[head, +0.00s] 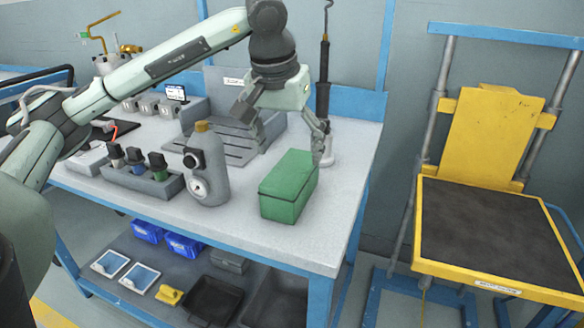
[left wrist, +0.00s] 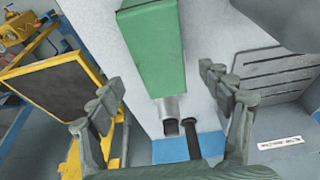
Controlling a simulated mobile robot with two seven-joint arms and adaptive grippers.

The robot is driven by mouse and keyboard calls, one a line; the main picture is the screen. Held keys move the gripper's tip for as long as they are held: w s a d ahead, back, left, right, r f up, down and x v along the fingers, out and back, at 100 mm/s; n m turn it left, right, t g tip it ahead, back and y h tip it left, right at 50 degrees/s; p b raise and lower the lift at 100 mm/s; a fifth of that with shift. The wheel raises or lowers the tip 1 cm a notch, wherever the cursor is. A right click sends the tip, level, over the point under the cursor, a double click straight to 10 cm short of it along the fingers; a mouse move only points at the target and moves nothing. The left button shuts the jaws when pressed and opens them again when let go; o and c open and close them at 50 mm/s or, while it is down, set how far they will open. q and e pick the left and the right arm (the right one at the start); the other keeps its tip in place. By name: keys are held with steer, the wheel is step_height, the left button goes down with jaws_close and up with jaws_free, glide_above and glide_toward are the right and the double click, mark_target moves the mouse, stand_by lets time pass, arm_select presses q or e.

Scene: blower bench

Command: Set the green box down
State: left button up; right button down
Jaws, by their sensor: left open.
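The green box (head: 288,187) stands on the light bench top (head: 240,226), near its front right corner. My left gripper (head: 290,146) is above and just behind the box, fingers spread. In the left wrist view the green box (left wrist: 152,48) shows beyond the open fingertips, and the space between the fingers of my left gripper (left wrist: 163,90) is empty of it. The box appears to rest on the bench, apart from the fingers. My right gripper is not in view.
A grey bottle with a gauge (head: 207,165) stands left of the box. A slotted grey tray (head: 222,140) and a dark upright tool (head: 323,75) are behind. A yellow cart (head: 490,230) stands right. Bench front beside the box is clear.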

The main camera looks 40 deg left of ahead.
arm_select(q)
steer(key=shift+v, duration=1.45)
stand_by(0.4)
